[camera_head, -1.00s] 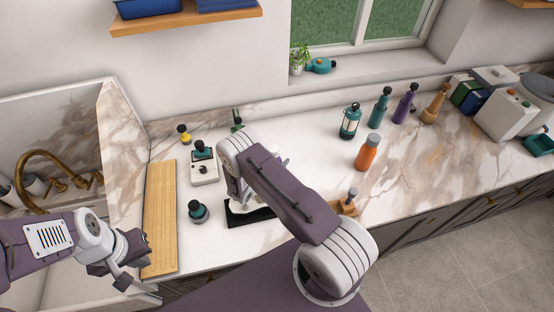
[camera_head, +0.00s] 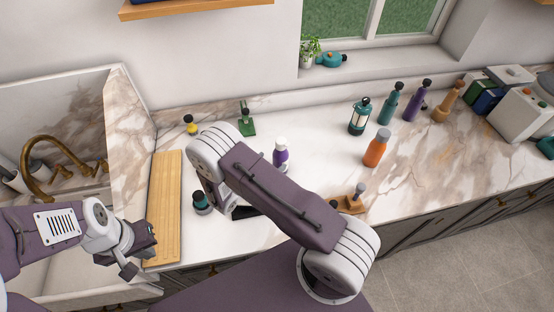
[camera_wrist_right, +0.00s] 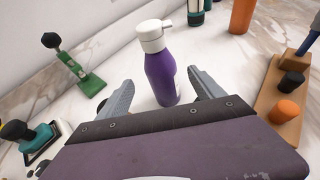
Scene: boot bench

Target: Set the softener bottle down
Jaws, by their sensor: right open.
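The softener bottle, I take it, is the purple bottle with a white pump-like cap (camera_head: 281,156). It stands upright on the white counter and also shows in the right wrist view (camera_wrist_right: 160,75). My right gripper (camera_wrist_right: 160,77) is open, with one finger on each side of the lower bottle. Gaps show between the fingers and the bottle. In the head view my right arm hides this gripper. My left gripper (camera_head: 143,256) hangs at the sink's front edge, empty, its fingers apart.
A green stand (camera_head: 246,123) and a teal-topped item (camera_head: 202,203) are left of the bottle. An orange bottle (camera_head: 376,149) and a teal lantern (camera_head: 359,118) are to its right. A wooden block (camera_head: 352,203) lies near the front edge. A wooden board (camera_head: 163,205) borders the sink.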

